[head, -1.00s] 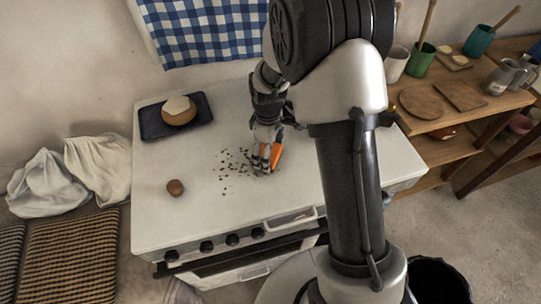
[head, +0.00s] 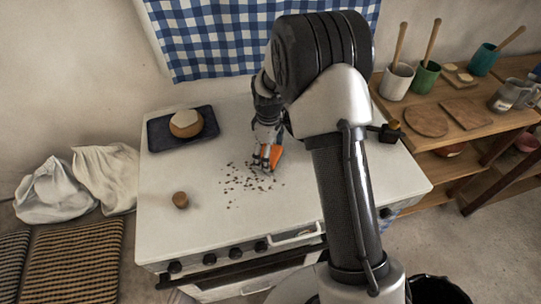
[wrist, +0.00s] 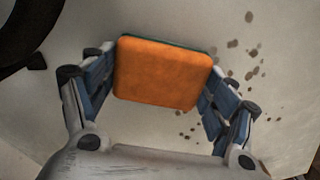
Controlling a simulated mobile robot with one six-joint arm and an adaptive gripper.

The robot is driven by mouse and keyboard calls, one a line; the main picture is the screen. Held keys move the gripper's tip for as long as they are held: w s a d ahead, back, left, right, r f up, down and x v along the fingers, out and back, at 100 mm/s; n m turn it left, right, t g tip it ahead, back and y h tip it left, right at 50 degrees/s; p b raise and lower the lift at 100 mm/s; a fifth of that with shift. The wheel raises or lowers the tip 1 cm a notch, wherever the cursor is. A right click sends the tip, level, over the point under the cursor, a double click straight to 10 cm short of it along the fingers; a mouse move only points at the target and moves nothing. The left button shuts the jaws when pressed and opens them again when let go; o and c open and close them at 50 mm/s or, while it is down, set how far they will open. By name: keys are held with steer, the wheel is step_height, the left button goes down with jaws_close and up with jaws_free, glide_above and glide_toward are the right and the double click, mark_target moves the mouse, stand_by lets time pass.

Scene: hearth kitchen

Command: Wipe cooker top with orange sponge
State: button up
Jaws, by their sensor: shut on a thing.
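The orange sponge (wrist: 162,75) has a thin green edge along its far side. My gripper (head: 266,161) is shut on it, with a finger on either side of the sponge in the wrist view. The sponge also shows in the head view (head: 276,154), partly behind the fingers. It is at or just above the white cooker top (head: 330,205); I cannot tell if it touches. Dark brown crumbs (head: 243,181) lie scattered on the cooker top, just left of and below the gripper. They also show right of the sponge in the wrist view (wrist: 250,45).
A dark blue tray (head: 160,140) with a round, pale-topped loaf (head: 186,123) is at the back left of the cooker top. A small brown round object (head: 180,200) sits front left. A shelf (head: 450,130) with pots stands right.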

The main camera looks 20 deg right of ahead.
mark_target(248, 159)
steer(key=shift+w, duration=1)
steer(key=shift+a+r+p, duration=0.1)
steer(key=shift+a+p, duration=0.3)
steer(key=shift+a, duration=1.15)
steer(key=shift+s+f, duration=0.2)
steer(key=shift+s, duration=1.7)
steer(key=shift+s+r, duration=0.15)
steer(key=shift+s, duration=3)
steer(key=shift+s+f, duration=0.2)
steer(key=shift+s, duration=3.35)
steer(key=shift+w+a+r, duration=0.1)
steer(key=shift+a+r, duration=0.05)
steer(key=shift+a, duration=0.65)
steer(key=shift+w+a+r, duration=0.1)
steer(key=shift+a, duration=0.7)
steer(key=shift+w+f, duration=0.15)
steer(key=shift+w, duration=4.75)
steer(key=shift+w+p, duration=0.55)
steer(key=shift+w, duration=2.85)
steer(key=shift+a, duration=0.1)
